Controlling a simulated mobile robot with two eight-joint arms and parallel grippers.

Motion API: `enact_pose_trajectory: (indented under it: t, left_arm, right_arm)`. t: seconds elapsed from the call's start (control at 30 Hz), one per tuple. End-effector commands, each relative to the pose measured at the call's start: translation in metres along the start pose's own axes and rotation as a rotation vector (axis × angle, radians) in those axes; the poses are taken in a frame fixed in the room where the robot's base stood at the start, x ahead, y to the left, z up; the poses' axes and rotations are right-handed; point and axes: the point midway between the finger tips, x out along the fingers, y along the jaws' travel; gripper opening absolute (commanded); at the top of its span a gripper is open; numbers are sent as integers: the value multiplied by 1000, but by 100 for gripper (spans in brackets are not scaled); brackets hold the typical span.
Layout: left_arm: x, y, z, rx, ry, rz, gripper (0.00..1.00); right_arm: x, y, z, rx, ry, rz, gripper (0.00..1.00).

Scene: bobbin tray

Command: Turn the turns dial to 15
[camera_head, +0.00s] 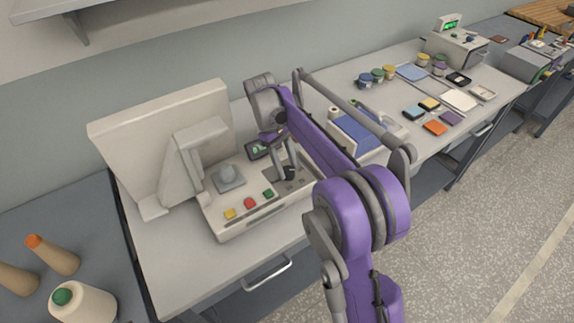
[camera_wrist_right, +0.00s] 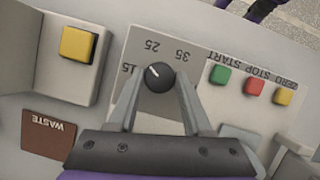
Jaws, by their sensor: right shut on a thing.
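The turns dial (camera_wrist_right: 158,77) is a round black knob with a white pointer mark on a grey panel (camera_wrist_right: 202,68) printed 15, 25 and 35. The print is upside down in the wrist view. The mark points up and left there, seemingly between 15 and 25. My right gripper (camera_wrist_right: 158,84) is shut on the dial, one finger on each side. In the head view my right gripper (camera_head: 288,168) is over the winding machine (camera_head: 245,222), and the dial is mostly hidden. My left gripper is not in view.
Green (camera_wrist_right: 220,74), red (camera_wrist_right: 254,85) and yellow (camera_wrist_right: 283,95) buttons sit beside the dial. A blue-topped box (camera_head: 357,132) stands right of the machine.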

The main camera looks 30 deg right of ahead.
Motion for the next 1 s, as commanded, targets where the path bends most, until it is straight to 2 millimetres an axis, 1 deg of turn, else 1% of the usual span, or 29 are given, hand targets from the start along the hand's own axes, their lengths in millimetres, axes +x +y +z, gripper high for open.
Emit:
enact_pose_trajectory:
  t: [0.2, 0.5, 0.7, 1.0]
  left_arm:
    - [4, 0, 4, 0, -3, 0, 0]
    - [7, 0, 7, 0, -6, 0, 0]
    - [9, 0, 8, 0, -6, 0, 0]
    - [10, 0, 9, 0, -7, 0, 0]
  right_arm:
    - [1, -2, 0, -187, 1, 77, 0]
    - [1, -4, 0, -399, 2, 164, 0]
    - [1, -4, 0, -488, 1, 201, 0]
    - [1, -4, 1, -545, 1, 224, 0]
